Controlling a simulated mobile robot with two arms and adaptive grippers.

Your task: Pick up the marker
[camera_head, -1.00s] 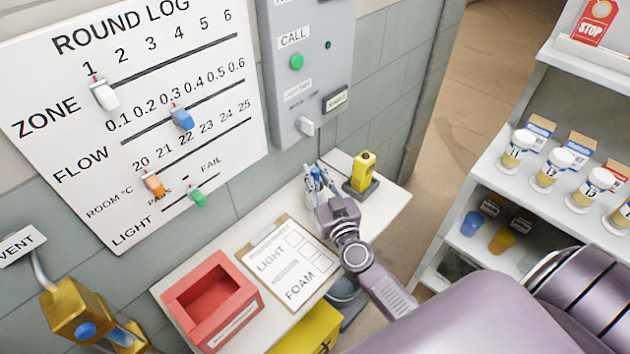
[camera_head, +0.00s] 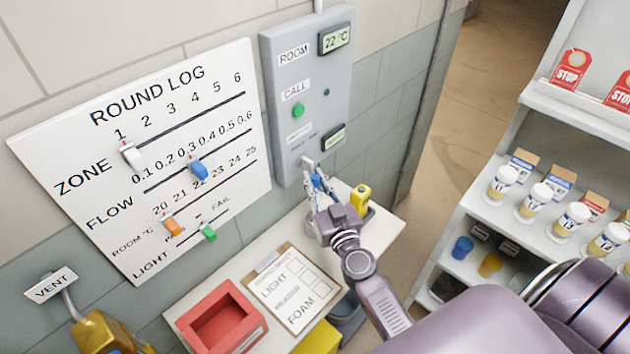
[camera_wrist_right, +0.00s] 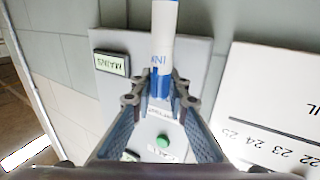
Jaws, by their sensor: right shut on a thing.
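The marker (camera_wrist_right: 164,38) is a white cylinder with blue parts and blue lettering. It shows in the right wrist view, standing up out of the fingertips toward the top edge. My right gripper (camera_head: 316,184) is shut on it; in the right wrist view its fingers (camera_wrist_right: 160,98) close on the marker's blue part. In the head view the gripper is above the back of the white table (camera_head: 232,280), in front of the grey wall panel. The marker is hard to tell apart from the panel there. My left gripper is not in view.
A grey panel (camera_head: 345,85) with a green button hangs behind the gripper. A yellow device (camera_head: 360,198) stands right of it. A clipboard (camera_head: 290,290) and a red tray (camera_head: 218,322) lie on the table. A shelf with jars (camera_head: 502,182) stands at the right.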

